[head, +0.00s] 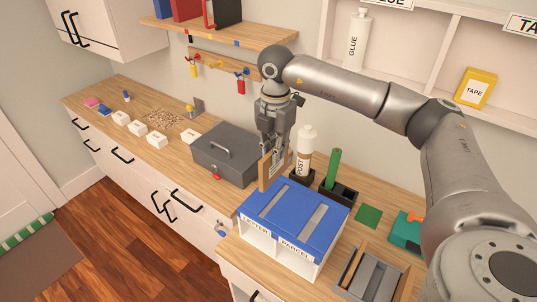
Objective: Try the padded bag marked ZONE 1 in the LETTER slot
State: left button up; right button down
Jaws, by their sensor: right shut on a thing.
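My right gripper (273,148) is shut on a brown padded bag (266,172). The bag hangs upright below the fingers, partly covered by them, and I cannot read a mark on it. A white box with a blue lid (325,216) stands on the counter in front. Its front labels read LETTER (255,225) and PARCEL (294,248). The lid has two grey slots, the LETTER slot (277,204) on the left and the PARCEL slot (304,231) on the right. The bag shows at the box's back left edge, outside the slots; I cannot tell its height. My left gripper is out of view.
A grey cash box (226,153) stands left of the bag. A POST bottle (304,156) and a green stick (333,168) in black holders stand behind the blue lid. A grey divided tray (368,277) is at the front right. Small white boxes (139,128) line the left counter.

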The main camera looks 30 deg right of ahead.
aim_at(276, 169)
jog(key=f+b, duration=0.1)
jog(key=f, duration=0.1)
jog(key=f+b, duration=0.1)
jog(key=f, duration=0.1)
jog(key=shift+s+d+b, duration=0.1)
jog(key=shift+s+b, duration=0.15)
jog(key=shift+b, duration=0.1)
notch_tip(276, 169, down, 2)
jog(key=shift+f+b, duration=0.2)
jog(key=shift+b, duration=0.55)
jog(key=shift+f+b, duration=0.65)
jog(key=shift+f, duration=0.3)
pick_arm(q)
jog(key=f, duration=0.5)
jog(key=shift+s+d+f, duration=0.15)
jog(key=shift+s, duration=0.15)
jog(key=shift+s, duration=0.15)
pick_arm(e)
jog(key=shift+r, duration=0.1)
pick_arm(q)
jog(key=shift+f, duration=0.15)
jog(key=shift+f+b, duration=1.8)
jog(key=shift+b, duration=0.15)
pick_arm(e)
jog(key=shift+f, duration=2.55)
